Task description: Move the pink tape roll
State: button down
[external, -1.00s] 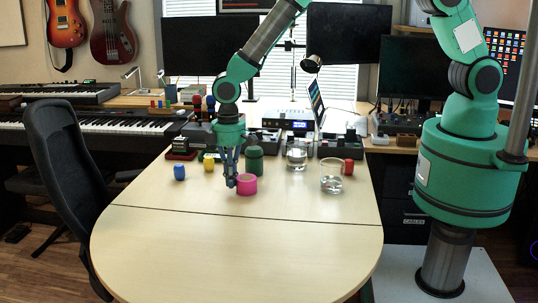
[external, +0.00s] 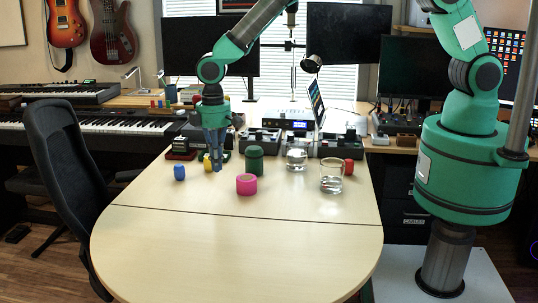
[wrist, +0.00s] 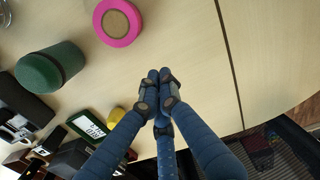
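The pink tape roll (external: 246,188) lies flat on the pale table, near the seam across it. In the wrist view the pink tape roll (wrist: 118,43) shows at the top, cut slightly by the edge, with a tan centre. My gripper (external: 217,169) is above the table, behind and to the left of the roll, apart from it. In the wrist view the fingertips of my gripper (wrist: 160,76) are drawn together with nothing visible between them.
A dark green cylinder (external: 254,160) stands behind the roll. A blue block (external: 179,173) is to the left. Two clear glasses (external: 331,179) (external: 296,158) and a red object (external: 348,167) are to the right. The table's front half is clear.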

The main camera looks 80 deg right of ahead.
jog(key=shift+r+p, duration=0.35)
jog(key=shift+r, duration=1.8)
jog(key=s+d+r+t, duration=0.1)
jog(key=s+d+r, duration=0.2)
jog(key=s+r, duration=0.5)
jog(key=s+d+r+m+t, duration=0.1)
jog(key=s+d+r, duration=0.25)
jog(key=r, duration=0.95)
jog(key=s+d+r+t, duration=0.1)
jog(key=s+d+r, duration=0.1)
jog(key=s+r, duration=0.6)
jog(key=s+d+r+t, duration=0.1)
jog(key=s+d+r, duration=0.1)
jog(key=s, duration=0.7)
jog(key=s+d+r+m, duration=0.1)
jog(key=s+r, duration=0.3)
jog(key=s, duration=0.6)
jog(key=s+d+r+m+t, duration=0.1)
jog(key=s+d+r, duration=0.2)
jog(key=s, duration=0.6)
jog(key=shift+s+r+t, duration=0.2)
jog(key=shift+r+t, duration=0.05)
jog(key=shift+t, duration=0.05)
